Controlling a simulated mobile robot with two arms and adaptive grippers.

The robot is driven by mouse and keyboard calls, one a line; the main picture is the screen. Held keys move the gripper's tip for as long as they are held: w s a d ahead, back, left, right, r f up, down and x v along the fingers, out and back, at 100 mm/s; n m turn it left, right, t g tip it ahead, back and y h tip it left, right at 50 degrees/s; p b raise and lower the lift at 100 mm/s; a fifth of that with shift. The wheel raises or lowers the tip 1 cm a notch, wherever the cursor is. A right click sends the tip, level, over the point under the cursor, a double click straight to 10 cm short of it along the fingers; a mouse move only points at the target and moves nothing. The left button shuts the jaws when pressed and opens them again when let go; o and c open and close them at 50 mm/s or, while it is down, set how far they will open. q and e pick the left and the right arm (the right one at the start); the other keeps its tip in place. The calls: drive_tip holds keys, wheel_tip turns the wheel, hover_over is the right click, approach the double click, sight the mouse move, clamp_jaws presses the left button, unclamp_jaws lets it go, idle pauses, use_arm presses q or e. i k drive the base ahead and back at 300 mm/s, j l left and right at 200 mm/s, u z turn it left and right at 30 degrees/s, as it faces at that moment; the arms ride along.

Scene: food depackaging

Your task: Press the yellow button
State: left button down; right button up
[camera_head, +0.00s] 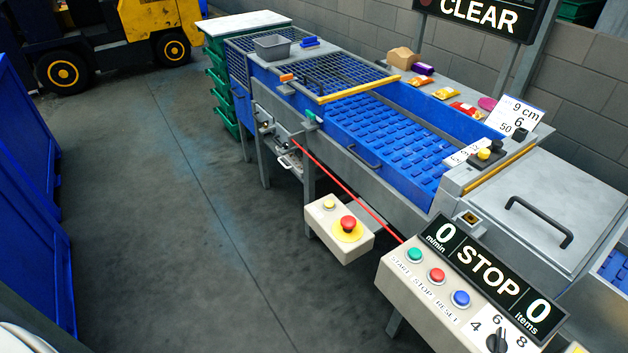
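A small yellow button (329,203) sits on a light grey control box (325,232) mounted at the front of the conveyor machine. A red mushroom button (348,223) on a yellow disc is beside it, to the right. Another small yellow knob (484,154) stands on a dark base on the machine's rim, farther right. I cannot tell from the picture which one the task means. Neither of my grippers is in view, and nothing touches the buttons.
A larger panel (440,300) with green, red and blue buttons and a dial is to the right, with a STOP display (492,274) above it. The blue conveyor (390,140) lies behind. Open floor (180,220) is at left, with blue bins (25,200) along the left edge.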

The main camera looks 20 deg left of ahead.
sight(328, 204)
drive_tip(key=i+j, duration=0.25)
drive_tip(key=j, duration=0.15)
drive_tip(key=i+j, duration=0.25)
drive_tip(key=j, duration=0.15)
drive_tip(key=i+j, duration=0.25)
drive_tip(key=j, duration=0.15)
